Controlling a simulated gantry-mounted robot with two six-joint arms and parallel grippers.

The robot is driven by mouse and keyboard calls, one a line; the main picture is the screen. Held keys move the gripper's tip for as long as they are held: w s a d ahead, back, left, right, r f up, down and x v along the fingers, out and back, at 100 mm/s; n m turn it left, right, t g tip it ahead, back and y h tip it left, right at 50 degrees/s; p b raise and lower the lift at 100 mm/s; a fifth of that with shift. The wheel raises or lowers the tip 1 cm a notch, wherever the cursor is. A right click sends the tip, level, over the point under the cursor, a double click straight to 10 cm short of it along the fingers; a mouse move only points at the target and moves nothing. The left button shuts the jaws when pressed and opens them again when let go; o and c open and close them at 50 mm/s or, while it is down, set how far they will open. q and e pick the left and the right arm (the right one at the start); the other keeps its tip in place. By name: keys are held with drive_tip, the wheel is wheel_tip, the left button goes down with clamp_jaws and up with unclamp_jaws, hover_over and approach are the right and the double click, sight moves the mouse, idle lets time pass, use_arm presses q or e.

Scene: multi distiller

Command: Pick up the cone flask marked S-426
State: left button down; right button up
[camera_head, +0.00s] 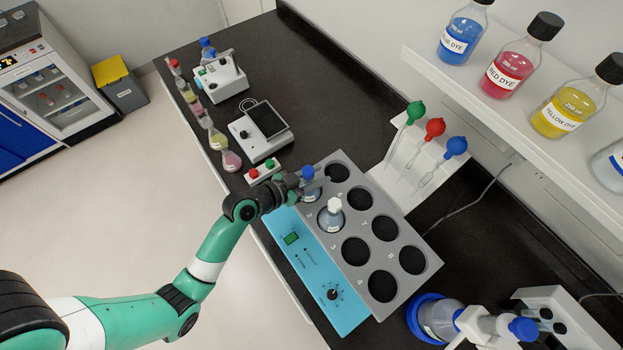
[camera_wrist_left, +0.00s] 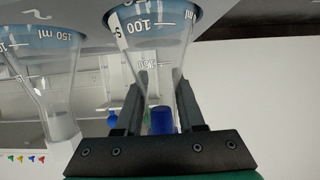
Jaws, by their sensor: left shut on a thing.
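A conical flask with a blue cap (camera_head: 308,174) is at the first well of the grey multi-well heater (camera_head: 341,238). My left gripper (camera_head: 300,184) is shut on this flask. In the left wrist view the fingers (camera_wrist_left: 160,110) close around the neck of the clear flask (camera_wrist_left: 151,45), near its blue cap (camera_wrist_left: 162,121). A label on it shows only partly, so I cannot read its mark. A second flask with a white cap (camera_head: 334,205) stands in the neighbouring well. My right gripper is not in view.
The heater's other wells are empty. A rack with green, red and blue pipette bulbs (camera_head: 435,127) stands behind it. Dye bottles (camera_head: 507,71) sit on a shelf at upper right. Small instruments (camera_head: 260,128) and several flasks line the bench's left side. A blue-ringed flask (camera_head: 438,317) stands at lower right.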

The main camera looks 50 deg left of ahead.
use_arm(q)
drive_tip(key=shift+r, duration=0.1)
drive_tip(key=shift+r, duration=0.6)
drive_tip(key=s+d+r+p, duration=0.5)
drive_tip(key=s+d+r, duration=0.4)
drive_tip(key=d+r, duration=0.1)
drive_tip(key=shift+d+r, duration=0.4)
drive_tip(key=shift+r, duration=0.4)
